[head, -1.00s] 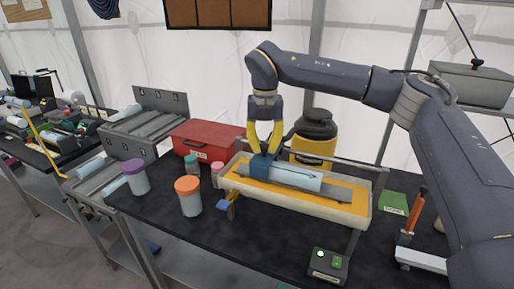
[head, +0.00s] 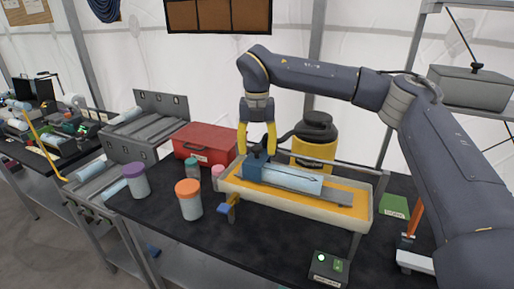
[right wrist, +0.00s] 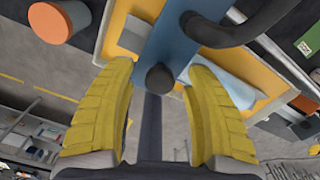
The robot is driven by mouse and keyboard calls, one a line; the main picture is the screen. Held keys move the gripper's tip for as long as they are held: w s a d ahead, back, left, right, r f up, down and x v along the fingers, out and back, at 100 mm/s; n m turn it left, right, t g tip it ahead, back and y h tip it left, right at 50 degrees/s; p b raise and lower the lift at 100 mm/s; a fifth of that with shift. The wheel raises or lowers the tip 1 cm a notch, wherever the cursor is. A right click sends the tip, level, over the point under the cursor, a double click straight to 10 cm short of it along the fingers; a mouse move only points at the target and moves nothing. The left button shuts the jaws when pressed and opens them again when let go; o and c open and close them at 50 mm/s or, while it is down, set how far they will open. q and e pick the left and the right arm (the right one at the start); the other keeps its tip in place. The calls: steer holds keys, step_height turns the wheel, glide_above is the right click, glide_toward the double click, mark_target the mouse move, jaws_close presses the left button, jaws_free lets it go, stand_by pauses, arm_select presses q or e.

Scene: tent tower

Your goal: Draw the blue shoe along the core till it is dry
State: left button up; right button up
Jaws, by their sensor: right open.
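The blue shoe (head: 254,171) sits at the left end of the core (head: 292,178), a pale cylinder lying in a cream tray (head: 340,217) with an orange bed. My right gripper (head: 258,151) is just above the shoe, its yellow fingers pointing down. In the right wrist view its fingers (right wrist: 160,85) stand apart, with a dark round knob (right wrist: 160,79) between them and clear of both. The blue shoe (right wrist: 175,38) lies beyond the knob, and part of the core (right wrist: 230,85) shows behind the right finger. My left gripper is not in view.
A yellow and black vacuum (head: 314,145) stands behind the tray; a dark hose (right wrist: 240,30) passes close to the shoe. Lidded jars, such as the orange-lidded one (head: 189,203), and a red box (head: 204,143) are to the left. A switch box (head: 328,266) is in front.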

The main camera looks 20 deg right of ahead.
step_height(320, 180, up, 12)
stand_by(0.6)
stand_by(1.3)
